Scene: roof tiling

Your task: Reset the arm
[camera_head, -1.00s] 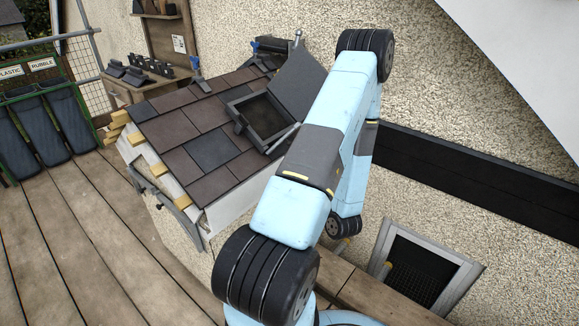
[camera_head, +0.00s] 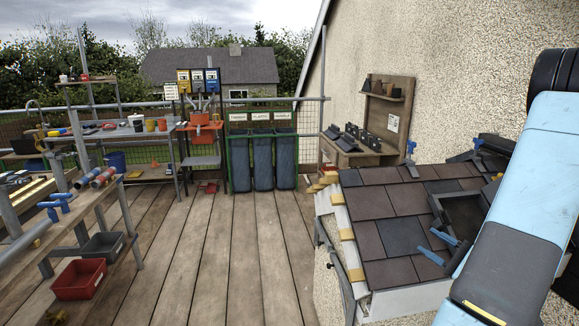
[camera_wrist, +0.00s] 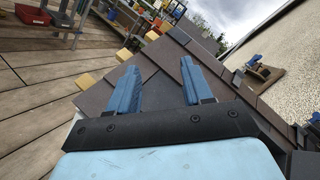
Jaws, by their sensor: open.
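My arm (camera_head: 522,215) crosses the right side of the head view in pale blue and hides part of the small tiled roof (camera_head: 382,216). My gripper (camera_head: 438,247) shows there as two blue fingers over the tiles, beside the open roof window (camera_head: 465,215). In the wrist view my gripper (camera_wrist: 161,72) has its two blue fingers spread apart with nothing between them. Brown and grey tiles (camera_wrist: 165,92) lie beyond and below the fingers. I cannot tell the exact height of the fingers above the tiles.
A wooden shelf unit (camera_head: 385,110) stands by the rendered wall (camera_head: 460,70). Dark bins in a green frame (camera_head: 262,160) stand at the back. Workbenches with tools (camera_head: 95,195) and a red crate (camera_head: 80,279) are at left. The deck (camera_head: 215,260) is clear in the middle.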

